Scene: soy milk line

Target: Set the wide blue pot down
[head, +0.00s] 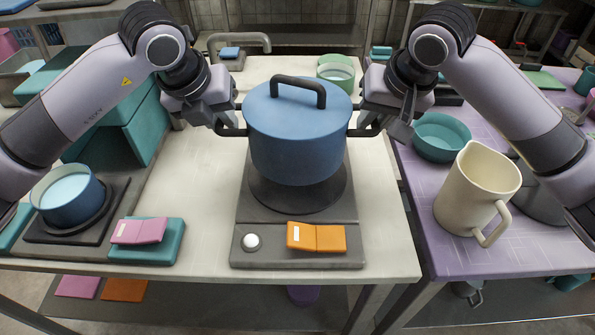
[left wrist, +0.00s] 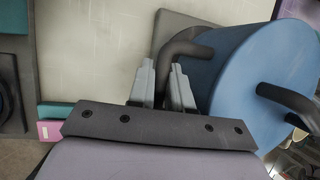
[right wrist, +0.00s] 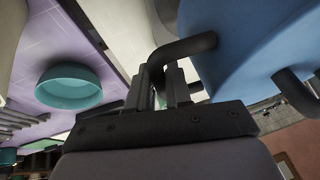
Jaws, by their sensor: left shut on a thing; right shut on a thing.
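The wide blue pot (head: 298,140), with a blue lid and a dark lid handle (head: 298,88), is level above the round dark plate of the grey cooker (head: 297,255). I cannot tell whether its base touches the plate. My left gripper (head: 228,122) is shut on the pot's left side handle, which also shows in the left wrist view (left wrist: 185,45). My right gripper (head: 370,122) is shut on the right side handle, also seen in the right wrist view (right wrist: 183,48). The pot also fills the right of both wrist views.
An orange packet (head: 316,237) and a white knob (head: 252,242) are at the cooker's front. A cream jug (head: 477,190) and teal bowl (head: 441,136) stand on the purple table at right. A small blue pot (head: 68,195) stands left. Pale counter (head: 195,200) beside the cooker is clear.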

